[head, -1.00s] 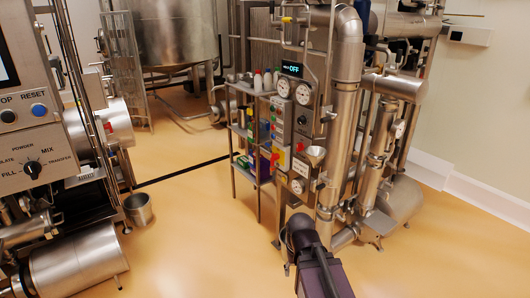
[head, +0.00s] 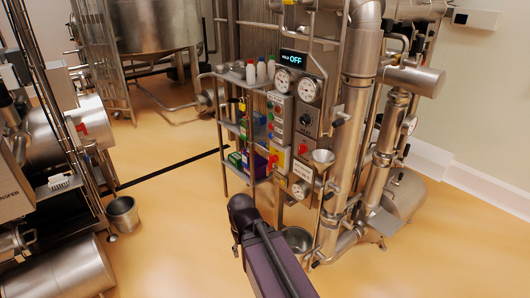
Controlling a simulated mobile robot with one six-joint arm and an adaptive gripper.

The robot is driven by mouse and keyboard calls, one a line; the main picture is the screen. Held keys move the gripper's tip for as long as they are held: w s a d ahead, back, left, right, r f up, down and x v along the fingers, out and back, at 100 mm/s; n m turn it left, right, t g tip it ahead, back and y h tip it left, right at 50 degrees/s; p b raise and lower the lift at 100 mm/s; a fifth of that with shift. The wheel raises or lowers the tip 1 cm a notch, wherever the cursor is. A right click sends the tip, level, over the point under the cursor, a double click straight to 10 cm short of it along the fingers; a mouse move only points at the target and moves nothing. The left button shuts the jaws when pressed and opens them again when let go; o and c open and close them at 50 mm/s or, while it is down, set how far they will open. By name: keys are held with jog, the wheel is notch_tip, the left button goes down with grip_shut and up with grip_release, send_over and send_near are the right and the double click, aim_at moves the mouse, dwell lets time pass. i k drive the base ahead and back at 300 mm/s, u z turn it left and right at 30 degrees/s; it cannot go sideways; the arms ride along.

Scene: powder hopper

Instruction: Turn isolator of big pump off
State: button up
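A control panel with gauges (head: 291,84) stands in the middle of the head view, under a lit display (head: 294,58) that ends in "OFF". On it are a black knob (head: 305,119), a red switch or handle (head: 303,149) and a narrow grey box of coloured buttons (head: 277,123). A red handle on a yellow plate (head: 273,161) sits below the button box. The labels are too small to read, so I cannot tell which is the big pump's isolator. My purple arm with a dark joint rises at the bottom, in front of the panel. My gripper is not visible.
A shelf rack (head: 233,125) with bottles and boxes stands left of the panel, thick steel pipes (head: 348,140) to its right. A steel bucket (head: 123,214) and horizontal tanks (head: 62,275) stand at left. The floor between is clear.

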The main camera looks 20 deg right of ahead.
aim_at(273, 159)
jog(key=z, duration=0.25)
jog(key=i, duration=0.9)
jog(key=z, duration=0.4)
